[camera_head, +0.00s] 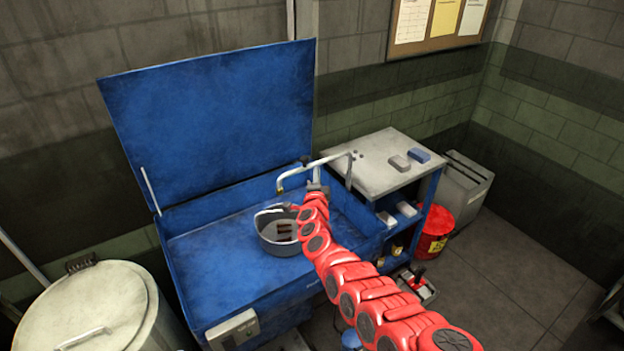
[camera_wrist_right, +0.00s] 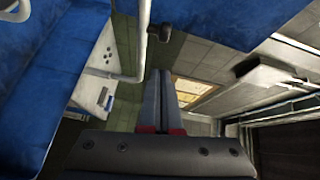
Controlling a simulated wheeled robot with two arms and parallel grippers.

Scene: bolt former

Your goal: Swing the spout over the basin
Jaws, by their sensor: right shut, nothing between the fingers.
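The spout (camera_head: 315,165) is a thin pale metal pipe. It rises near the basin's right edge, bends, and reaches left to a short downturned tip. In the head view the tip appears against the back of the blue basin (camera_head: 205,270); its exact height and depth are hard to tell. My right gripper (camera_head: 317,174) is close to the spout's horizontal arm, shut and empty. In the right wrist view its fingers (camera_wrist_right: 159,78) are together, and a white pipe (camera_wrist_right: 143,40) that looks like the spout runs just left of them. My left gripper is out of view.
A grey pot (camera_head: 272,245) with dark pieces inside sits in the basin. The blue lid (camera_head: 215,115) stands open behind. A grey-topped shelf (camera_head: 375,172) with small blocks is at the right, beside a red bucket (camera_head: 437,232). A metal drum (camera_head: 85,310) is front left.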

